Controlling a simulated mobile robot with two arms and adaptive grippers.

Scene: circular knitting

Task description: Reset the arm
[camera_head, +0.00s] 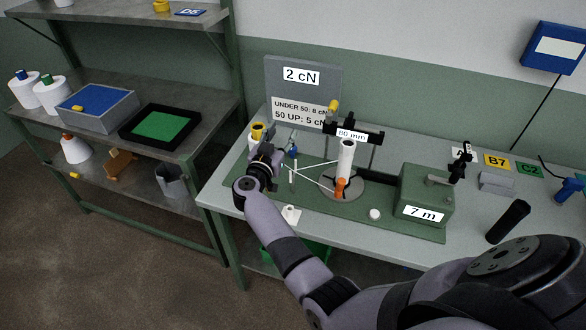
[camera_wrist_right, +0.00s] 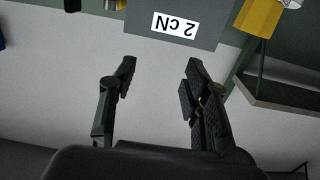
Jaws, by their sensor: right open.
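My right arm (camera_head: 285,245) reaches in from the lower right across the front of the workbench to its left end. My right gripper (camera_head: 268,160) is over the left part of the green base plate, close to a yellow-topped cone (camera_head: 257,131). In the right wrist view the right gripper (camera_wrist_right: 160,75) is open, its two fingers apart with nothing between them. That view is upside down and shows wall behind the fingers and the grey "2 cN" board (camera_wrist_right: 185,12). My left gripper is not in view.
The workbench (camera_head: 350,243) holds a green base plate (camera_head: 405,228), a white tube (camera_head: 345,160), a green "7 m" box (camera_head: 425,195) and a grey sign board (camera_head: 325,75). Shelves (camera_head: 205,110) with cones and a blue-lidded box (camera_head: 97,105) stand left.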

